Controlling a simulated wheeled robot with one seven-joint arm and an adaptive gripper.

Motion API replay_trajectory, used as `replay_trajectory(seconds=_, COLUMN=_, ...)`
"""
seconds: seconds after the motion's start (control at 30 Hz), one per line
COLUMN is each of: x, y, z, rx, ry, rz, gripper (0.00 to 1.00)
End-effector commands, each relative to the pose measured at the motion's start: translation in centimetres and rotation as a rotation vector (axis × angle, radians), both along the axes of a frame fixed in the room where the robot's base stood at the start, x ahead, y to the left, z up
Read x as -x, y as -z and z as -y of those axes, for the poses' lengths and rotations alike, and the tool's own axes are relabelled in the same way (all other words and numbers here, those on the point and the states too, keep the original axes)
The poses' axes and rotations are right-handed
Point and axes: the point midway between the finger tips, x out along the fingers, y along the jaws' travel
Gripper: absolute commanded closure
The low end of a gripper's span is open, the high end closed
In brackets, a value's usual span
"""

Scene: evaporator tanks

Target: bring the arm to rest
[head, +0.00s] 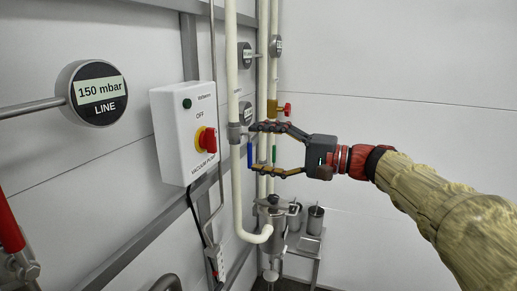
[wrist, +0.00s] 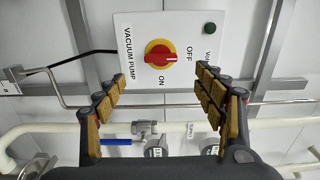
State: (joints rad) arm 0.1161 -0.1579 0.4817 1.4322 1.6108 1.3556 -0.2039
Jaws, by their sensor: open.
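My gripper (head: 254,148) is open and empty at the end of my outstretched arm, in front of the white pipes in the head view. In the wrist view my gripper (wrist: 165,98) has its fingers wide apart, with the vacuum pump box (wrist: 125,30) beyond them. The box (head: 170,130) is on the left wall in the head view. Its red knob on a yellow ring (head: 207,140) also shows in the wrist view (wrist: 160,58), with nothing gripping it. The box's green lamp (head: 187,103) looks dark.
A white pipe (head: 233,70) runs down beside the box, with a blue-handled valve (wrist: 117,142) near my fingers. A red-handled valve (head: 286,110) is behind my gripper. A gauge reading 150 mbar (head: 98,92) is at left. A small table (head: 305,247) holds metal vessels.

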Motion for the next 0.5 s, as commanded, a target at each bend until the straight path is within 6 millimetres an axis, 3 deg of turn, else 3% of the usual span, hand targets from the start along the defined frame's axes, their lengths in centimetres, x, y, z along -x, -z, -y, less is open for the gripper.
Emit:
replay_trajectory(seconds=0.17, x=-0.6, y=1.2, z=0.2, rx=0.031, ry=0.024, rz=-0.033, gripper=0.30)
replay_trajectory(seconds=0.27, x=-0.7, y=4.7, z=0.5, rx=0.109, ry=0.040, rz=-0.084, gripper=0.30)
replay_trajectory(seconds=0.37, x=-0.1, y=9.7, z=1.2, rx=0.223, ry=0.058, rz=-0.153, gripper=0.30)
replay_trajectory(seconds=0.5, x=3.2, y=16.4, z=3.0, rx=0.436, ry=0.078, rz=-0.225, gripper=0.30)
